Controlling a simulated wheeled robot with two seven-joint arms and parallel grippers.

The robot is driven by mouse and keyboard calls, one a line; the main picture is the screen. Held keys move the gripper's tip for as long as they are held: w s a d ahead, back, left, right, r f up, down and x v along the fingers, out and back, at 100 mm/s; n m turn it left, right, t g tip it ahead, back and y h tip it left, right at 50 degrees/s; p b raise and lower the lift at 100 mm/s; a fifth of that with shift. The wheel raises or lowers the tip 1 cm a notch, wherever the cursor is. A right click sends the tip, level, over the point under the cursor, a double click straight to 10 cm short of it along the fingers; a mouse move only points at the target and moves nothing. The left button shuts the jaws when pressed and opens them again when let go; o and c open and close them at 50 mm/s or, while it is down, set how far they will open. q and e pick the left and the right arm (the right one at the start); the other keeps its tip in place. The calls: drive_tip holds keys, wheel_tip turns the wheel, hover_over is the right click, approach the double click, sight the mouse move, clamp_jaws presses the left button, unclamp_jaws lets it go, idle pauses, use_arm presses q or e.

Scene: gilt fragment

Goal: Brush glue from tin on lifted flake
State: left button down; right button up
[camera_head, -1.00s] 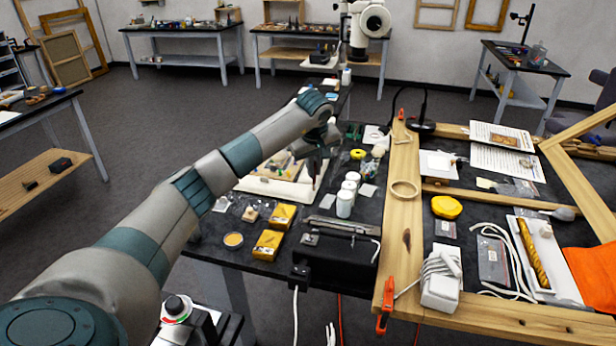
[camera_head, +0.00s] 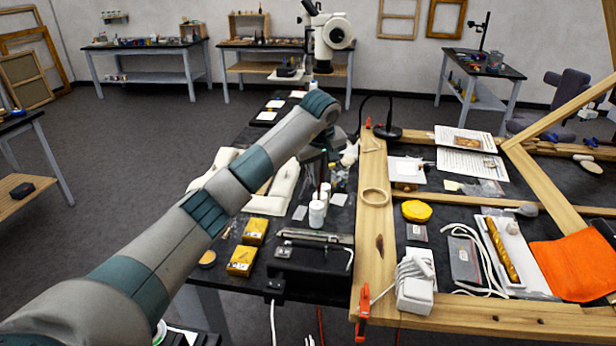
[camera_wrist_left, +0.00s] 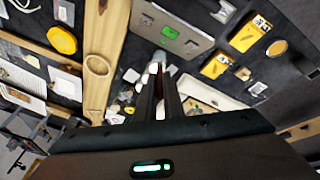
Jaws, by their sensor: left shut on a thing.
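My left gripper (camera_head: 326,172) is over the dark table, to the right of the white padded tray (camera_head: 270,204). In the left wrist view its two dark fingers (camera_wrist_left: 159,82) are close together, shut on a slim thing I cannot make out. A small round tin (camera_head: 207,259) with tan contents stands at the table's left edge; a round tan shape shows in the left wrist view (camera_wrist_left: 277,48). A gilt fragment (camera_head: 502,250) lies on a white board at the right. No lifted flake can be made out. My right gripper is out of view.
White bottles (camera_head: 317,213) stand just in front of my left gripper. Yellow boxes (camera_head: 241,262) and a black case (camera_head: 310,272) are nearer. A wooden frame (camera_head: 369,225) with a cream ring (camera_head: 375,196) and an orange clamp (camera_head: 363,312) lies to the right.

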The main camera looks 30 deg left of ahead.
use_arm(q)
drive_tip(key=s+d+r+m+h, duration=0.2)
drive_tip(key=s+d+m, duration=0.5)
drive_tip(key=s+d, duration=0.45)
drive_tip(key=s+d+f+m+h+b, duration=0.1)
drive_tip(key=s+d+f+m+b, duration=0.3)
drive_tip(key=s+f+b, duration=0.4)
drive_tip(key=s+d+f, duration=0.1)
drive_tip(key=s+f, duration=0.2)
drive_tip(key=shift+d+f+h+b, duration=0.2)
drive_tip(key=shift+f+h+b, duration=0.1)
drive_tip(key=shift+f+b, duration=0.1)
drive_tip(key=shift+w, duration=0.1)
